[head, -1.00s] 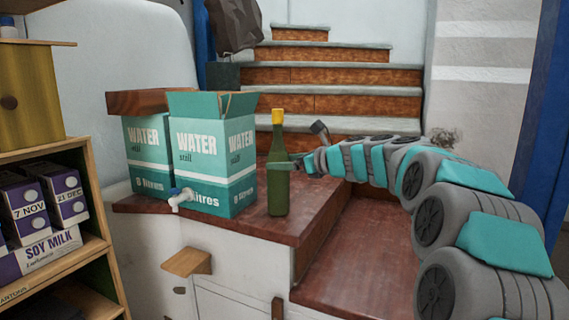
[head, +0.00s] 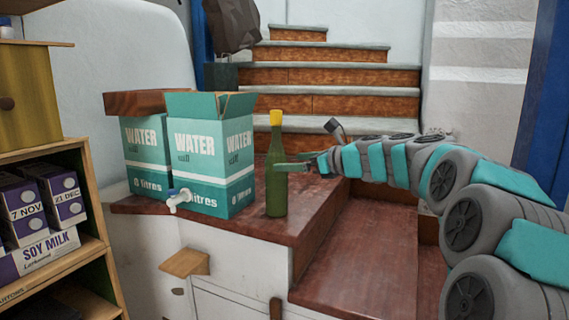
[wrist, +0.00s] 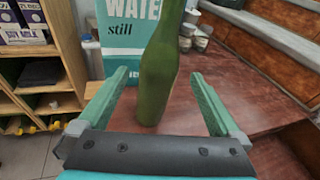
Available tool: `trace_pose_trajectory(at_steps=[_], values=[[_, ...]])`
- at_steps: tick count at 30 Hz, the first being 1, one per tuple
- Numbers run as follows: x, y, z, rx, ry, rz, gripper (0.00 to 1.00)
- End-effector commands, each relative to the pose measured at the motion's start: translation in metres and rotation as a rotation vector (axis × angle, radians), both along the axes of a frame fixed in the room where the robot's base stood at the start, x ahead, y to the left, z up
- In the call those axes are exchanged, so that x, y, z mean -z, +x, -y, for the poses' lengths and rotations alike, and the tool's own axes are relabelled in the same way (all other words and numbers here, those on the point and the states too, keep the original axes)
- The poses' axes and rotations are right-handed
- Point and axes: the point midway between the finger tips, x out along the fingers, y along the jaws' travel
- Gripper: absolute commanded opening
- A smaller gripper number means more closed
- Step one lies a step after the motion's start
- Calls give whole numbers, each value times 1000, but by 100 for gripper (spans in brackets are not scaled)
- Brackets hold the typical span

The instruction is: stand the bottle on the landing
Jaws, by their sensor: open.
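The green bottle (head: 276,172) with a yellow cap stands upright on the reddish-brown landing (head: 318,196), just right of the water boxes. It also shows in the wrist view (wrist: 157,75), upright on the landing surface, its top cut off by the frame. My gripper (head: 290,167) reaches in from the right at about the bottle's mid height. In the wrist view my gripper (wrist: 158,95) is open, with one green finger on each side of the bottle and visible gaps between fingers and glass.
Water boxes (head: 210,160) with a white tap stand left of the bottle. Stairs (head: 330,103) rise behind, and a lower step (head: 365,255) lies to the right. A shelf with soy milk cartons (head: 40,215) stands at the left. A dark bag (head: 232,25) sits at the back.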

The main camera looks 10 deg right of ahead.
Motion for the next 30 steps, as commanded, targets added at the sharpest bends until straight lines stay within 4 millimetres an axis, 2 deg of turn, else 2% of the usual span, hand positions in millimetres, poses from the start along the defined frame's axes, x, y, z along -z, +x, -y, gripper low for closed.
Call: trace_pose_trajectory(at_steps=[6, 12, 23, 26, 29, 30], values=[[-12, -36, 27, 2, 0, 4, 100], [-16, -55, 41, 2, -2, 1, 100], [-17, -61, 44, -3, -3, 1, 100], [-11, -66, 32, -30, -43, 2, 100], [10, -86, -3, -127, -179, 12, 100], [25, -100, -23, -191, -261, 19, 100]])
